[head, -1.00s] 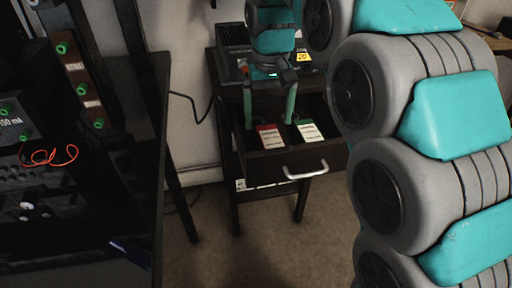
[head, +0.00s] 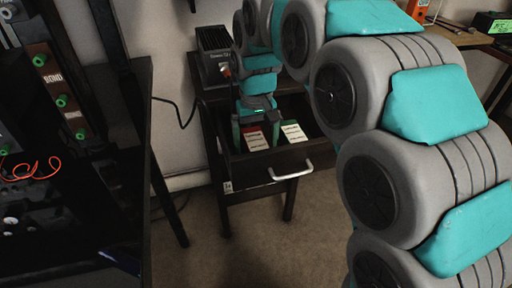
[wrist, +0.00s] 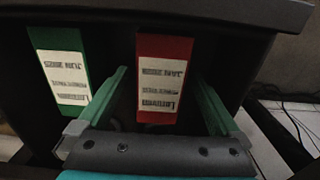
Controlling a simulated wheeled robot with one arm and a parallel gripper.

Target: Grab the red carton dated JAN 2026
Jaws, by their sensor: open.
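The red carton (head: 257,141), with a white label, lies in the open drawer (head: 240,170). In the wrist view the red carton (wrist: 165,48) has an upside-down, blurry label that seems to read JAN 2026. My gripper (head: 256,131) is open over the drawer, and its green fingers stand on both sides of the red carton. The wrist view shows my gripper (wrist: 163,77) with one finger left and one right of the red carton. A green carton (head: 293,132) lies to the right of the red one; in the wrist view the green carton (wrist: 62,75) is left of my left finger, its label seeming to read JUN 2025.
The drawer has a pale handle (head: 291,173) at its front. A dark device (head: 214,56) stands on top of the cabinet. A dark rack with green knobs (head: 62,100) is on the left. Carpet floor (head: 240,250) in front of the drawer is clear.

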